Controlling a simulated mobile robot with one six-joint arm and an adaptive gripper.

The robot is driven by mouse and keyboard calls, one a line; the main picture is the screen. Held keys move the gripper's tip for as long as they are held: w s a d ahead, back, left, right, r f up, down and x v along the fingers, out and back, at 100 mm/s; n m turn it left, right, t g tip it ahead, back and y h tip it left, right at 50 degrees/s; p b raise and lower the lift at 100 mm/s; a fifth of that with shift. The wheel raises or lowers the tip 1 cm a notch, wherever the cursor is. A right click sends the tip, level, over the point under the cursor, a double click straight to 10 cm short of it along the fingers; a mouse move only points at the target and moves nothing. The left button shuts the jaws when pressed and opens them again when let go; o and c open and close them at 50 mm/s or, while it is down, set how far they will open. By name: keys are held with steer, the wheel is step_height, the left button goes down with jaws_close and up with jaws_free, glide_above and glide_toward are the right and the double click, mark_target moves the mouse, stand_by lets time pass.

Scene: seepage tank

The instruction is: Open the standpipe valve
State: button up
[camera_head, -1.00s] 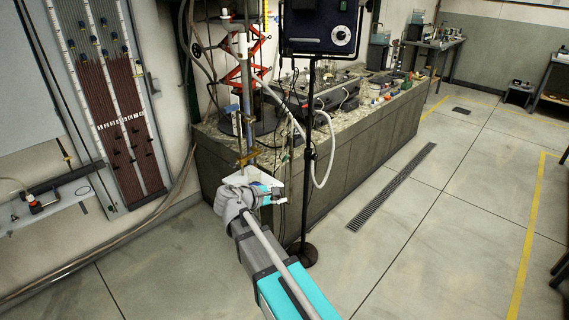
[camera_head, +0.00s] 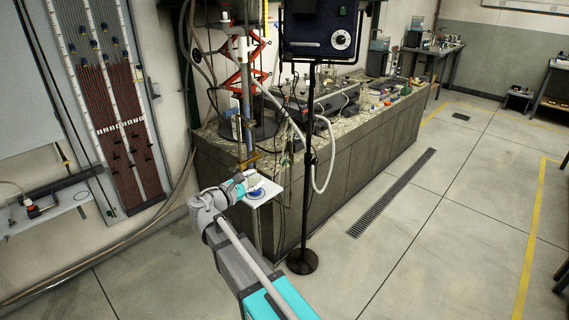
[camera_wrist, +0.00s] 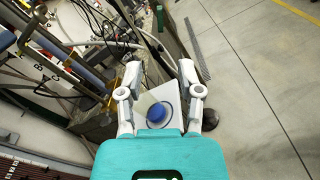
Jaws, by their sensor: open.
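A vertical standpipe (camera_head: 245,100) with a white upper fitting stands at the near end of the bench. A brass-coloured fitting (camera_head: 248,160) sits low on it; I cannot tell if this is the valve. Below it is a small stand with a white top (camera_head: 266,193). A round blue piece (camera_wrist: 157,112) lies on this top, inside a dark ring, in the wrist view. My gripper (camera_wrist: 160,72) is open and empty, its two fingers to either side of the white top in the wrist view. In the head view my gripper (camera_head: 240,184) is at the stand's left edge, partly covering it.
A black box on a pole (camera_head: 320,28) with a round base stands right of the standpipe. A stone-topped bench (camera_head: 350,130) with hoses and apparatus runs behind. A manometer board (camera_head: 115,110) hangs on the left wall.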

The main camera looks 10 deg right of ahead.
mark_target(284, 163)
steer(key=shift+x, duration=6.75)
jaws_close()
